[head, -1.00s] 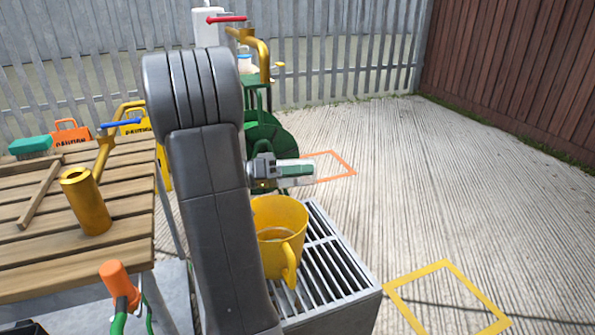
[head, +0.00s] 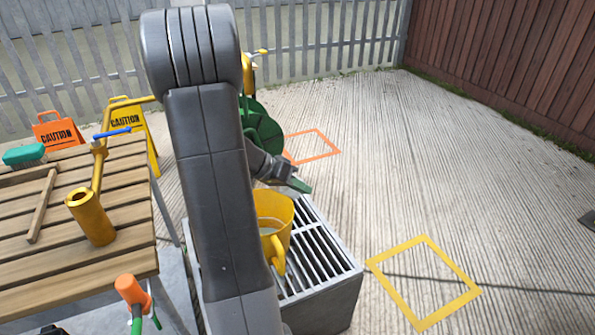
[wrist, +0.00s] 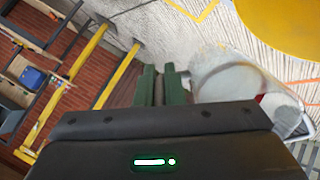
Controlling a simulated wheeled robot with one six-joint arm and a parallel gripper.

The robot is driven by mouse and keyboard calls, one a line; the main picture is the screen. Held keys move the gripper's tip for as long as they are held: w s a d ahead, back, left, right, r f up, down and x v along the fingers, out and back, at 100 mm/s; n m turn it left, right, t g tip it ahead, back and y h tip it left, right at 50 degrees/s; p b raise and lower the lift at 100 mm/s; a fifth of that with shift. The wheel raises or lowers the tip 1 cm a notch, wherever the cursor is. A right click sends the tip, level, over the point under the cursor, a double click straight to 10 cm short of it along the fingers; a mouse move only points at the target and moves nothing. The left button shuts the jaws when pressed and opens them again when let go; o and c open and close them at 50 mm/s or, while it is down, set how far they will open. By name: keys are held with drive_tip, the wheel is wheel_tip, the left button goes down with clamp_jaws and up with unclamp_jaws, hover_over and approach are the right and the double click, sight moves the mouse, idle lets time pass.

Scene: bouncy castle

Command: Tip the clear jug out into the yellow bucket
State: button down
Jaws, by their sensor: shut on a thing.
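The yellow bucket (head: 283,212) stands upright on a grey grated stand, partly hidden behind my arm. A pale patch shows low inside it. My gripper (head: 300,184) is above the bucket, its green fingers pointing down to the right. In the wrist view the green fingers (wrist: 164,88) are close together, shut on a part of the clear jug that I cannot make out. The clear jug (wrist: 222,78) shows as a pale, see-through round body right beside the fingers. In the head view I cannot make the jug out. A pouring stream is not visible.
The grated stand (head: 336,262) has bare slats right of the bucket. A slatted wooden table (head: 50,235) at left holds a brass pipe fitting (head: 92,216) and a green brush (head: 24,154). Caution signs (head: 128,118) stand behind it. The concrete at right is open, with a yellow marked square (head: 425,240).

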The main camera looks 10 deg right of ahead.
drive_tip(key=shift+d+f+y+p, duration=0.1)
drive_tip(key=shift+f+y+p, duration=0.45)
drive_tip(key=shift+p, duration=0.7)
drive_tip(key=shift+d+f+y+p, duration=0.1)
drive_tip(key=shift+f+y+p, duration=0.15)
drive_tip(key=shift+y+p, duration=0.8)
wheel_tip(320, 180, down, 5)
drive_tip(key=a+y+p, duration=0.2)
drive_tip(key=y+p, duration=0.5)
drive_tip(key=p, duration=0.8)
drive_tip(key=shift+t, duration=0.4)
drive_tip(key=shift+d+r+p, duration=0.1)
drive_tip(key=shift+r+p, duration=0.55)
drive_tip(key=shift+r, duration=1.4)
drive_tip(key=shift+w, duration=0.1)
